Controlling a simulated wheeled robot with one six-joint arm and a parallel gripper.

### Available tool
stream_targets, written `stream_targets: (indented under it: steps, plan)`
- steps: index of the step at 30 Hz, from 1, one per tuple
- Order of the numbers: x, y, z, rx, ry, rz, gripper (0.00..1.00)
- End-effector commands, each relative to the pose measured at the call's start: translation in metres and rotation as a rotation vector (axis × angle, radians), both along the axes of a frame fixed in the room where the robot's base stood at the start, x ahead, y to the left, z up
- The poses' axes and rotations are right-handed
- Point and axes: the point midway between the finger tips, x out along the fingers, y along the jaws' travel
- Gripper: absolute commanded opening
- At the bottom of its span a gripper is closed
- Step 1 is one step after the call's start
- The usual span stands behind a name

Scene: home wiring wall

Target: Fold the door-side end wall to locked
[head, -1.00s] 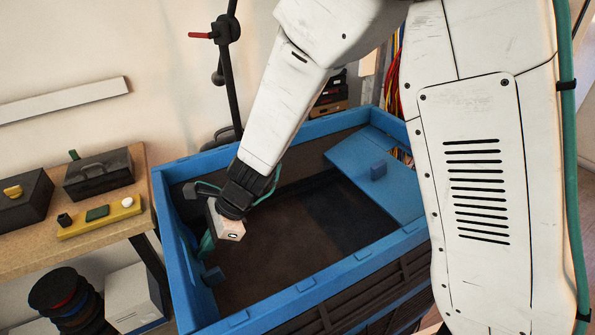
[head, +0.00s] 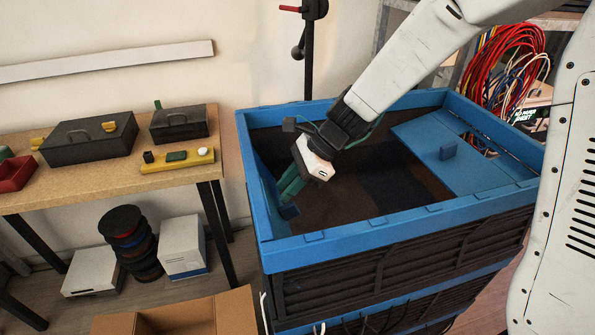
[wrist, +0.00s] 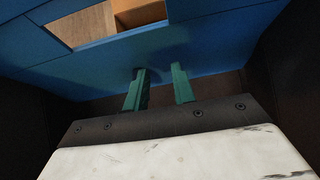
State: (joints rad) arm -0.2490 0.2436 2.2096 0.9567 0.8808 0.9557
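A blue-rimmed, dark-sided crate (head: 378,230) stands in the middle of the head view. I cannot tell which end is door-side. My gripper (head: 286,190) is inside the crate at the left wall, its green fingers apart with nothing seen between them. In the wrist view a blue panel (wrist: 220,45) with a rectangular opening fills the space ahead; contact is unclear.
A workbench (head: 105,175) with toolboxes stands left of the crate. An open cardboard box (head: 190,315) sits on the floor before it. Cable spools (head: 128,243) and white boxes are under the bench. Coiled cables (head: 505,65) hang behind right.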

Motion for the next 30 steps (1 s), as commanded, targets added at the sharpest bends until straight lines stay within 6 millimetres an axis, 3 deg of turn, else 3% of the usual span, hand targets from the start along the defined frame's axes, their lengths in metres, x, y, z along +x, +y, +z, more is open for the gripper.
stream_targets:
  steps: [6, 30]
  plan:
    - [0.011, -0.006, 0.012, -0.002, -0.005, 0.000, 0.26]
    - [0.020, -0.047, 0.060, -0.003, -0.007, -0.004, 0.26]
